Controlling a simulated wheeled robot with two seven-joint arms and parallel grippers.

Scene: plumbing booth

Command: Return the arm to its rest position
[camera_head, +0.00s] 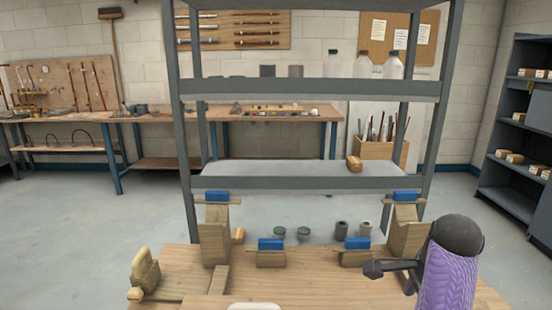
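A purple, ribbed shape with a dark rounded cap stands at the lower right of the head view and looks like part of my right arm. A dark jaw-like piece, probably my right gripper (376,269), juts left from it above the wooden bench (325,291). Its fingers are too small and dark to tell open from shut, and I see nothing held in it. My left arm and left gripper are not in view.
Wooden blocks with blue pads (271,244) stand along the bench's far edge. A wooden clamp-like piece (146,272) lies at its left. A grey shelf rack (310,91) rises behind, holding clear bottles (362,67) and a small brown block (354,163). The bench's middle is mostly clear.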

